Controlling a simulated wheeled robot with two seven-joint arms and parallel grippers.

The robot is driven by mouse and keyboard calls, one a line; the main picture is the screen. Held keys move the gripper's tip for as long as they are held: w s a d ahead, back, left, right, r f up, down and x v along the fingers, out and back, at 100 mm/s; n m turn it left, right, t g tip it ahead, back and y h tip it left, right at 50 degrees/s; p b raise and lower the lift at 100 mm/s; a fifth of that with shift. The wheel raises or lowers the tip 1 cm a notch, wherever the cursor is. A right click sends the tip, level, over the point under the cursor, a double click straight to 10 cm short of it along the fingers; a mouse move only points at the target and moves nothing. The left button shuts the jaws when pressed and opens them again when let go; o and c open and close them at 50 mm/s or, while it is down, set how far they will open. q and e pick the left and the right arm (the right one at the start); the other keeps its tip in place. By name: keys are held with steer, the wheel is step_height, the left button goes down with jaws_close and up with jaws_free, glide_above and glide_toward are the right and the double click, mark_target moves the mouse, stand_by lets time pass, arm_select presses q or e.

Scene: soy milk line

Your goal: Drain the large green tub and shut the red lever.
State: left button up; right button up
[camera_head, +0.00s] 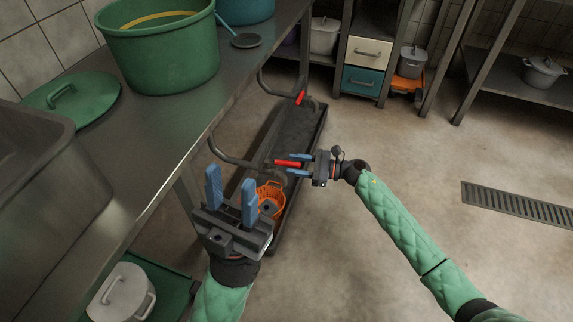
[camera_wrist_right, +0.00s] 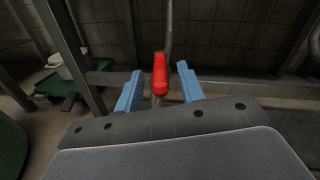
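The large green tub (camera_head: 165,60) stands on the steel table (camera_head: 150,130), with a yellowish band visible inside it; its contents are mostly hidden. One red lever (camera_head: 286,163) sits on a grey pipe beside the table. A second red lever (camera_head: 300,97) is on another pipe farther back. My right gripper (camera_head: 300,163) is at the nearer lever. In the right wrist view the red lever (camera_wrist_right: 160,75) stands between the two blue fingers, with gaps on both sides. My left gripper (camera_head: 232,198) is open and empty, nearer the camera beside the table edge.
A dark trough (camera_head: 300,130) lies below the pipes, with an orange basket (camera_head: 270,197) at its near end. A green lid (camera_head: 75,100) and a ladle (camera_head: 245,40) lie on the table. The floor at right is clear around a drain grate (camera_head: 515,203).

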mark_target(287, 162)
steer(key=shift+w+a, duration=0.15)
steer(key=shift+a, duration=0.65)
steer(key=shift+w+a, duration=0.1)
steer(key=shift+a, duration=0.65)
jaws_close()
steer(key=shift+b, duration=0.35)
